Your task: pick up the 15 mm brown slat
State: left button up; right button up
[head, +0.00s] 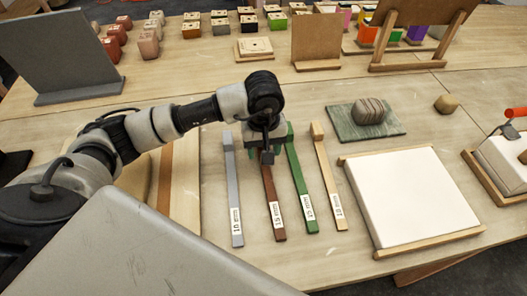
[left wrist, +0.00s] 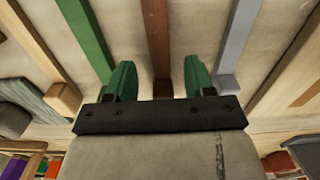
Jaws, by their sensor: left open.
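The brown slat (head: 272,200) lies flat on the table with a white "15 mm" label near its front end. It also shows in the left wrist view (left wrist: 156,35), running between the two green fingers. My left gripper (head: 265,150) is over the far end of the brown slat. In the left wrist view my left gripper (left wrist: 159,70) is open, one finger on each side of the slat, with visible gaps. Whether the fingers are down at slat height I cannot tell. My arm hides the slat's far end in the head view. My right gripper is not in view.
A grey slat (head: 232,190) lies left of the brown one; a green slat (head: 299,185) and a pale wooden slat (head: 328,180) lie to its right. A white framed board (head: 415,195) is further right. A stone on a green slab (head: 345,125) is behind.

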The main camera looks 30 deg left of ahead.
pick_arm(q)
jog(key=shift+f, duration=1.25)
grip_shut()
jog(key=shift+r, duration=0.1)
